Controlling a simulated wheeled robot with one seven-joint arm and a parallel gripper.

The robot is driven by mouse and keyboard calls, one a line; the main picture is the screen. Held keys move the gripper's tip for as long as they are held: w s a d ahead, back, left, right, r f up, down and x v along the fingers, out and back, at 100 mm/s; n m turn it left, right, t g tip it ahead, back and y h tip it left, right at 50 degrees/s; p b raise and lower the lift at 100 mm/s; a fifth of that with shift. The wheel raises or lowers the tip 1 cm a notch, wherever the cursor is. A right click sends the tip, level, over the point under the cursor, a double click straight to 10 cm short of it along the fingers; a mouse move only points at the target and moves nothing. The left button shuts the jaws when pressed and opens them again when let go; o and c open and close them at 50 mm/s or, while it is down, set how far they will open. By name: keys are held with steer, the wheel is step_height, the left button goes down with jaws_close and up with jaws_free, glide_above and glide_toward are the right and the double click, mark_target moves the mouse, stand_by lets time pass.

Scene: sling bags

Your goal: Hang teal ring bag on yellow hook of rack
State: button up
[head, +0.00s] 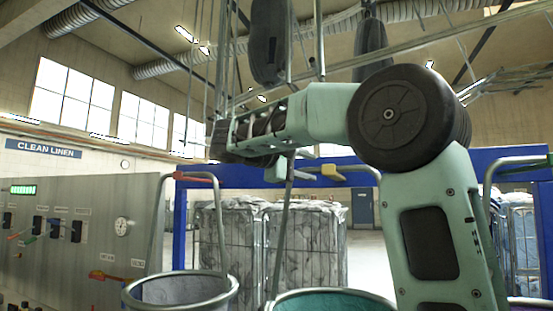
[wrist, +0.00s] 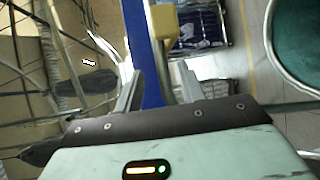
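The teal ring bag (head: 330,302) shows at the bottom of the head view as a metal ring with teal lining; the rest is cut off. Its ring and lining also show at the right of the wrist view (wrist: 298,45). A thin rod rises from the ring to my gripper (head: 285,170).
The rack's blue frame (head: 181,228) stands behind. A grey ring bag (head: 180,290) is at the left below the red hook (head: 192,176). Caged laundry carts (head: 300,245) stand farther back. Dark bags (head: 268,40) hang overhead. A control panel (head: 75,235) fills the left.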

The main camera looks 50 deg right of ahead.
steer(key=p+v, duration=0.3)
steer(key=v, duration=1.3)
steer(key=shift+p, duration=0.3)
steer(key=shift+r, duration=0.1)
steer(key=a+f+n+t+y+b, duration=0.1)
steer(key=a+f+n+t+y, duration=0.3)
steer(key=f, duration=0.8)
steer(key=a+f+n+t+y+b, duration=0.1)
steer(key=a+f+n+y, duration=0.3)
steer(key=f, duration=0.7)
steer(key=s+a+f+g+y+b, duration=0.1)
steer(key=s+a+f+y, duration=0.3)
steer(key=s+a+f, duration=0.4)
steer(key=s+a+f+g+y+b, duration=0.1)
steer(key=s+a+f+y, duration=0.3)
steer(key=s+a+f, duration=0.5)
steer(key=s+f, duration=0.4)
steer(key=f, duration=0.3)
steer(key=shift+f+n+y, duration=0.3)
steer(key=shift+f+n, duration=0.1)
steer(key=shift+a, duration=0.15)
